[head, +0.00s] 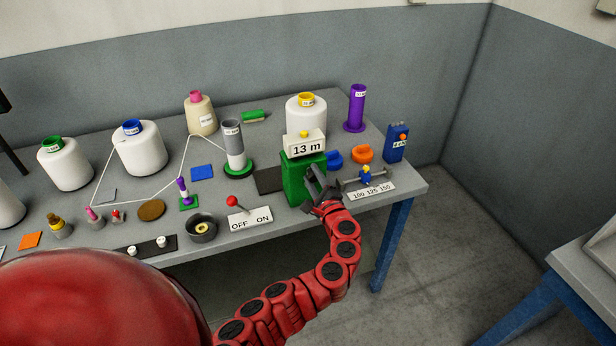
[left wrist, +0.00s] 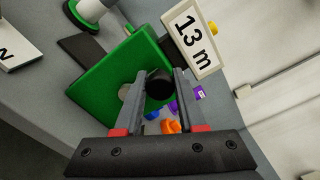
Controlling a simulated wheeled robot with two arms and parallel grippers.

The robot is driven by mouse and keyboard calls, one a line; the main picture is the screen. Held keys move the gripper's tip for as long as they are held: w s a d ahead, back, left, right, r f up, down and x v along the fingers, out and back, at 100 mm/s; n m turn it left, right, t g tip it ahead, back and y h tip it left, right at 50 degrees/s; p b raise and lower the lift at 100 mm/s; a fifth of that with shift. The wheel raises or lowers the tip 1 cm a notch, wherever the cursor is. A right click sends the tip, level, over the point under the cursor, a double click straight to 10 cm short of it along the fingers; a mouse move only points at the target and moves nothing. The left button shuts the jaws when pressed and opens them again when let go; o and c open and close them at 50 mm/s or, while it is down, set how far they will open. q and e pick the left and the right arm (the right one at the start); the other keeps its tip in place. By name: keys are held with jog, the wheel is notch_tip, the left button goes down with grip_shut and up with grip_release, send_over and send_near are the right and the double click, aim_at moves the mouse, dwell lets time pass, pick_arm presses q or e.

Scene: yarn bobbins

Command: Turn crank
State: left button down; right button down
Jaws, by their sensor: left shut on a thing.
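The green counter box (head: 294,184) stands near the table's front edge, with a white sign reading "13 m" (head: 305,148) on top. The box (left wrist: 100,85) and the sign (left wrist: 190,40) also show in the left wrist view. A black round crank handle (left wrist: 158,82) sticks out from the box. My left gripper (head: 316,187) is at the right front side of the box. Its two fingers (left wrist: 160,88) are shut on the handle, one on each side. The rest of the crank is mostly hidden. My right gripper is not in view.
An ON/OFF switch panel (head: 250,219) with a red-tipped lever is left of the box. A scale plate (head: 371,191) marked 100 125 150 lies to the right. White yarn runs across the left side.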

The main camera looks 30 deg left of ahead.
pick_arm(q)
jog(key=shift+w+d+m, duration=0.45)
jog(key=shift+m, duration=0.55)
jog(key=c, duration=0.5)
grip_release()
jog(key=shift+b+v, duration=1.4)
jog(key=shift+v, duration=7.3)
